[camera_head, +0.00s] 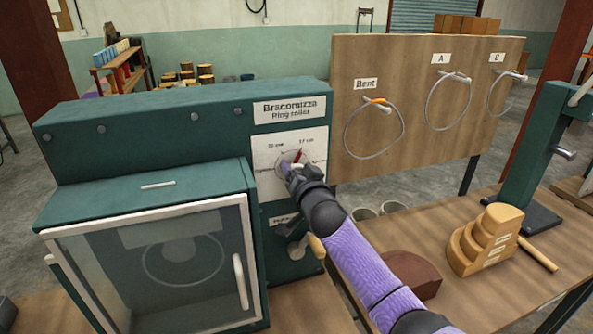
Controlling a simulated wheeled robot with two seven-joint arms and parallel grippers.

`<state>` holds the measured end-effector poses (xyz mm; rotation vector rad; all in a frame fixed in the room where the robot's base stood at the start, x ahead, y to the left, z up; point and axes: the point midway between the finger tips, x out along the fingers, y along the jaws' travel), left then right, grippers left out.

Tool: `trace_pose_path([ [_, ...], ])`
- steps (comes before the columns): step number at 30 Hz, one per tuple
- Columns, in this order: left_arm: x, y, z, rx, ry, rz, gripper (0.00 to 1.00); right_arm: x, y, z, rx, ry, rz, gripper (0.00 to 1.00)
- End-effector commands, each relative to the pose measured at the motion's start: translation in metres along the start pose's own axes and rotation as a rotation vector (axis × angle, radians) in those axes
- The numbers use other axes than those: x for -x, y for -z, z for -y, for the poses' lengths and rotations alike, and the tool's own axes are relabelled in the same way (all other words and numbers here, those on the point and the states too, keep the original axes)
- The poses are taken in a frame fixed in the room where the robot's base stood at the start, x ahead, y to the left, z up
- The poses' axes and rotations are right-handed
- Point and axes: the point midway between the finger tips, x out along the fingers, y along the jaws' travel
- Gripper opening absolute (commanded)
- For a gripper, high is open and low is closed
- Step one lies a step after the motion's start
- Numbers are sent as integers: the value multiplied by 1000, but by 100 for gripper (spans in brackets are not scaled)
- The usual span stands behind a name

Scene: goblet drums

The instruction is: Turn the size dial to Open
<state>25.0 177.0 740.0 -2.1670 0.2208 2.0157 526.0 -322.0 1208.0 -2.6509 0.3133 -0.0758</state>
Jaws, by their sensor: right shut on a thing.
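The size dial (297,156) sits on a white scale plate (300,140) on the front of the green ring roller (190,122). Its red pointer is tilted up and to the right, near the right-hand size mark. The scale's small print is hard to read. My right gripper (291,164) is at the dial and shut on it, covering the dial's lower part. My purple right arm runs down to the lower right. My left gripper is not in view.
A crank with a wooden handle (316,246) is below the dial, close under my right arm. A glazed guard door (170,265) is at the left. A board (425,95) with hanging rings stands behind. Stepped wooden blocks (487,240) sit on the bench.

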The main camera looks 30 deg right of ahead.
Motion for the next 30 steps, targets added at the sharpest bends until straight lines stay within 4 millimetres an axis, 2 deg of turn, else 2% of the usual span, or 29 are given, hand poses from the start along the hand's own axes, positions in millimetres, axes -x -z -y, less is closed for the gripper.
trace_pose_path([
  [10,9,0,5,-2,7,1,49,0,0,1,254,-1,1,2],
  [22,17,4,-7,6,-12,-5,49,0,0,2,636,-1,1,2],
  [30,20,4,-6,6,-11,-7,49,0,-1,3,893,0,0,2],
])
